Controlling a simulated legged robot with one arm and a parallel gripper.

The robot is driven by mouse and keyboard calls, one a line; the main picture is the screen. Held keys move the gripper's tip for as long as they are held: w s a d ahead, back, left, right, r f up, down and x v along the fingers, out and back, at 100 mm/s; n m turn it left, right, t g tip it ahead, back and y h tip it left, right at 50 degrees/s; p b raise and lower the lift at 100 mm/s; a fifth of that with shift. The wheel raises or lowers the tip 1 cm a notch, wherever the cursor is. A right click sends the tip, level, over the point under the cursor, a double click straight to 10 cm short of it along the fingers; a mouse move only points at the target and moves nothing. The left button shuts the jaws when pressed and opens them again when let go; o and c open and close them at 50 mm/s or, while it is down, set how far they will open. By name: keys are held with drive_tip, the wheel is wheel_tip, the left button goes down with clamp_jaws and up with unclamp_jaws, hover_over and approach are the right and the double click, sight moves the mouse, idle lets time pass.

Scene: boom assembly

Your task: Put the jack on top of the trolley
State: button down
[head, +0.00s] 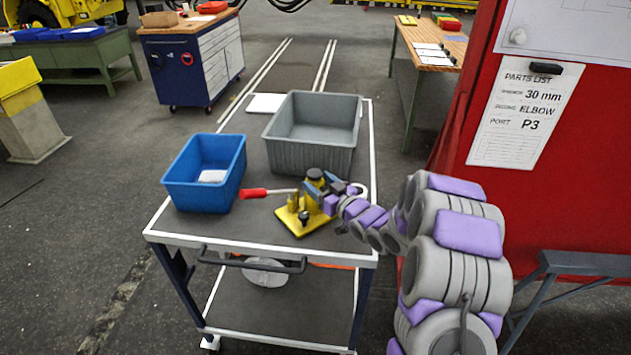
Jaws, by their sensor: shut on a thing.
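The trolley (230,233) is a grey-topped cart with white edges in the middle of the head view. The jack (292,222) has a yellow base, a dark-topped body and a red-tipped handle (254,193) pointing left. It is at the front right part of the trolley top. My gripper (317,188) reaches in from the right and is shut on the upper part of the jack. The jack's base looks level and close over the top; I cannot tell if it touches. My gripper's fingers are partly hidden against the jack.
A blue bin (205,172) with a white item inside stands left of the jack. A grey bin (312,132) stands behind it. A white sheet (266,103) lies at the back. A red panel (570,170) rises close on the right. Bare trolley top lies front left.

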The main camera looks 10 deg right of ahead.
drive_tip(key=shift+r, duration=0.2)
drive_tip(key=c, duration=0.6)
unclamp_jaws()
drive_tip(key=shift+d+f, duration=0.1)
drive_tip(key=o, duration=0.3)
drive_tip(key=shift+s+d, duration=0.15)
drive_tip(key=shift+d, duration=0.1)
drive_tip(key=shift+o, duration=0.8)
drive_tip(key=shift+f, duration=0.1)
drive_tip(key=shift+a, duration=0.1)
